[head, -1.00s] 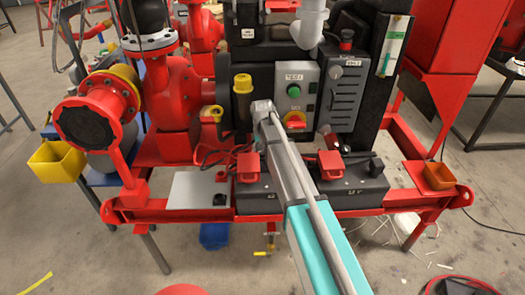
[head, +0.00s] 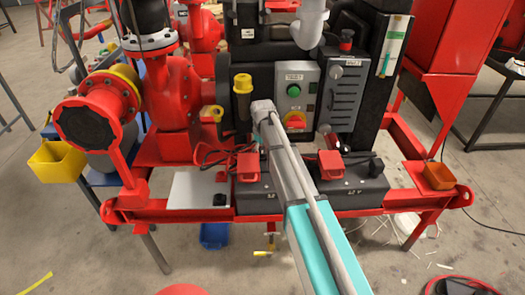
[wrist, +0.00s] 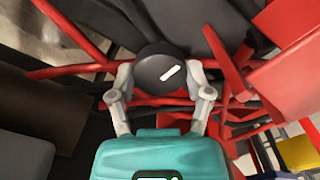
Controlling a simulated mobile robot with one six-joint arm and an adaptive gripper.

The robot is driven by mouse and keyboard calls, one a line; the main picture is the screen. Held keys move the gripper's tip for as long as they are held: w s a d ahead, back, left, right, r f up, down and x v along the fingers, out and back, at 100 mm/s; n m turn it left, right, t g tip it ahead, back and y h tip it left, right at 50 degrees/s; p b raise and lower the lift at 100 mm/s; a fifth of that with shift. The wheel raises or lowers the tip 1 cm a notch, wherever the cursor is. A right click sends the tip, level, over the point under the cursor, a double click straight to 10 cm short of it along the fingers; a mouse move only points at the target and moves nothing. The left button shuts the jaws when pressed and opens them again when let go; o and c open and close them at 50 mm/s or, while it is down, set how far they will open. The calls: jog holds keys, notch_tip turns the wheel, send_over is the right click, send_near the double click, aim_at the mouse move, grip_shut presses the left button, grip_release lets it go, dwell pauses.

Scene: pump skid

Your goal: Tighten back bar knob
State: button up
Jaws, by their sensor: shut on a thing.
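A round black knob (wrist: 152,60) with a white line on its face is in the upper middle of the wrist view. The white line runs slantwise, up to the right. My gripper (wrist: 163,76) has one grey finger on each side of the knob and is shut on it. In the head view my arm reaches up over the front of the skid, and its far end is beside the yellow-capped cylinder. My fingers and the knob cannot be made out in the head view.
A control panel (head: 296,75) with a green button and a red-yellow switch is right of my arm's far end. A yellow-capped cylinder (head: 242,100) is left of it. Red-handled black boxes (head: 350,185) flank my arm. Red bars and dark hoses surround the knob in the wrist view.

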dwell(0.4)
jog(key=o, duration=1.1)
jog(key=shift+o, duration=0.2)
